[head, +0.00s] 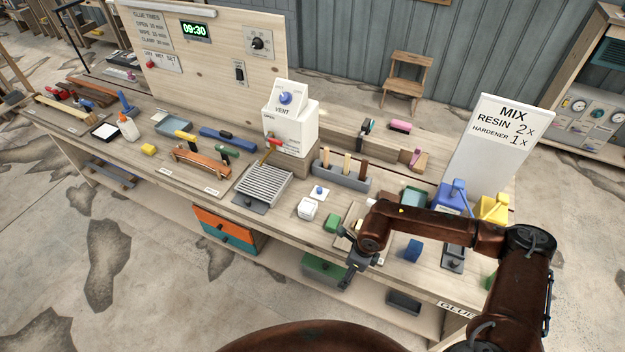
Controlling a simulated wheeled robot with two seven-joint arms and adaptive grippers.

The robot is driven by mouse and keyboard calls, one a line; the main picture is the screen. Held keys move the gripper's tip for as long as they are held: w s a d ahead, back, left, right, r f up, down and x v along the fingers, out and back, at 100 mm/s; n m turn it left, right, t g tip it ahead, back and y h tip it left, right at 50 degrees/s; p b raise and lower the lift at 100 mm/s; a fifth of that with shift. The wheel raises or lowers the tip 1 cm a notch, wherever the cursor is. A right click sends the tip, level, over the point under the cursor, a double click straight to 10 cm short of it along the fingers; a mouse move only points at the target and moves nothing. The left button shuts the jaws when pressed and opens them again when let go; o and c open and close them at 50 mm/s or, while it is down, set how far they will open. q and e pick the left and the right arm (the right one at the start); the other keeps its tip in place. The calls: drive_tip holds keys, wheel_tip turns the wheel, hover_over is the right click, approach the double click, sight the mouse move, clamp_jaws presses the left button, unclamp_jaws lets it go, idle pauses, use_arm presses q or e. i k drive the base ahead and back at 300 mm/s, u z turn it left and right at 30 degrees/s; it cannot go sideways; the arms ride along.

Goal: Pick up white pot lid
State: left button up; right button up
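A small flat white lid with a blue knob (319,191) lies on the workbench, right of the ribbed grey rack; it looks like the white pot lid. A white pot (307,209) stands just in front of it, apart from the lid. My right gripper (347,279) hangs near the bench's front edge, to the right of and nearer than the lid, and apart from it. Its fingers are small and dark, and I cannot tell whether they are open. My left gripper is not in view.
A green block-like pot (331,223) stands between the lid and my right arm. A grey holder with wooden handles (341,174) is behind the lid. A ribbed grey rack (263,184) is to its left. A blue pot (412,250) stands right of my gripper.

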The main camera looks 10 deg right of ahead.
sight(319, 193)
drive_tip(key=z, duration=0.05)
drive_tip(key=i, duration=1.35)
